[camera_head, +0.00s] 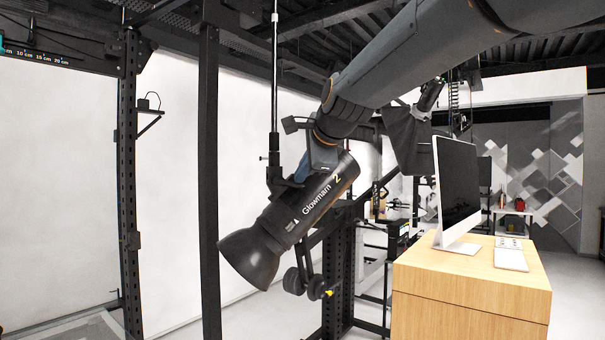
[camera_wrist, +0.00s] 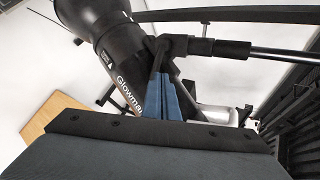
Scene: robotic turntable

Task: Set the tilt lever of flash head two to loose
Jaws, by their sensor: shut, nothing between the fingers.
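Flash head two (camera_head: 315,205), a black cylinder marked "Glowmam 2" with a flared front, hangs tilted down to the left from a thin vertical pole (camera_head: 274,90). It also shows at the upper left of the wrist view (camera_wrist: 122,62). My gripper (camera_head: 299,174) has its blue fingers shut and empty, with the tips close beside the black mounting bracket (camera_head: 276,184). In the wrist view the fingertips (camera_wrist: 161,73) reach up to the bracket joint. I cannot clearly make out the tilt lever there; the fingers may cover it. Whether they touch it I cannot tell.
A black upright post (camera_head: 208,180) stands left of the flash head. A wooden desk (camera_head: 470,285) with a monitor (camera_head: 457,185) is at the right. A dark arm with round knobs (camera_head: 305,283) sits below the head. White backdrops are behind.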

